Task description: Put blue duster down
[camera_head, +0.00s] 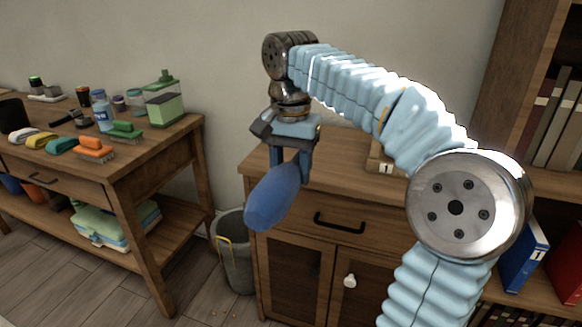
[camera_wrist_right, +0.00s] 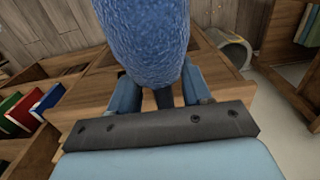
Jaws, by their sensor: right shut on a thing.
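The blue duster (camera_head: 273,198) has a fuzzy, rounded blue head. My right gripper (camera_head: 290,160) is shut on it and holds it in the air in front of the wooden cabinet (camera_head: 345,180), with its head hanging down and tilted to the left. In the right wrist view the duster (camera_wrist_right: 143,40) fills the top middle, between the fingers of my right gripper (camera_wrist_right: 160,98). The part within the fingers is mostly hidden. My left gripper is not in view.
A wooden table (camera_head: 150,155) at the left bears brushes, bottles and a green-lidded container (camera_head: 163,100). A grey bin (camera_head: 235,255) stands between table and cabinet. A bookshelf (camera_head: 510,85) is at the right. The cabinet top's left front part looks clear.

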